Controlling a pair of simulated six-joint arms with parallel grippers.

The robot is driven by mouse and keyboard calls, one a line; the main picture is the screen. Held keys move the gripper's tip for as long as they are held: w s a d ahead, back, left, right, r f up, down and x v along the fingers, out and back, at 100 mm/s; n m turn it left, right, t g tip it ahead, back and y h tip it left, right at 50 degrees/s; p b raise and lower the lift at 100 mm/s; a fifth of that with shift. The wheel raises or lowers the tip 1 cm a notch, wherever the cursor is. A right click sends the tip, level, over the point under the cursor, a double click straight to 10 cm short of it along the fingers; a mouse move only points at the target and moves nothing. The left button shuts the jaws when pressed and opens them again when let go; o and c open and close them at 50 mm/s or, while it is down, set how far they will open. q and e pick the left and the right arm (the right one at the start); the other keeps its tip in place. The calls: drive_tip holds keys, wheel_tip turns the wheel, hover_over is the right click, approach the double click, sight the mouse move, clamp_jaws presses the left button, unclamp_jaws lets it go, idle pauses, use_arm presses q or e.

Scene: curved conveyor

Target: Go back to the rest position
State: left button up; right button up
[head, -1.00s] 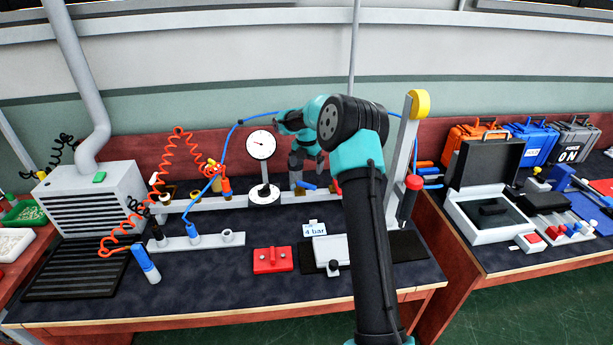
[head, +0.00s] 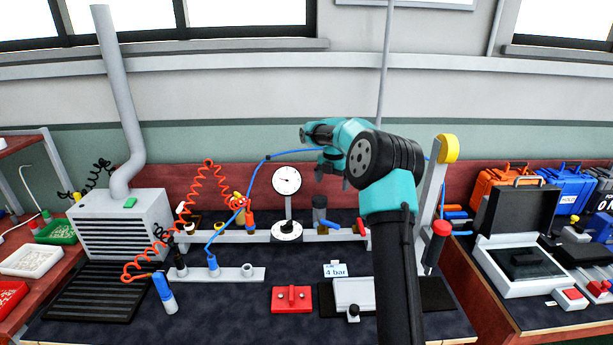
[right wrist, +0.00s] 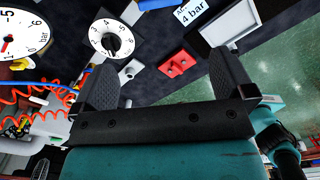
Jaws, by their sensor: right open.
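My right gripper (head: 325,158) hangs in the air above the back of the bench, to the right of the round pressure gauge (head: 287,180). In the right wrist view its two dark fingers (right wrist: 165,80) stand wide apart with nothing between them. A dark cylinder (head: 319,206) stands on the light rail below the gripper, apart from it. A blue handle (head: 330,224) sits beside the cylinder. My left gripper is in neither view.
A red block (head: 292,299) and a "4 bar" sign (head: 335,270) stand at the front. Coiled orange hose (head: 190,190) and blue tubing (head: 240,165) loop at the left. An inclined grey post with a yellow top (head: 447,150) rises right of my arm. Open air lies above the bench.

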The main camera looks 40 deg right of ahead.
sight(330, 222)
wheel_tip(330, 222, down, 16)
drive_tip(key=shift+f, duration=0.15)
idle(0.7)
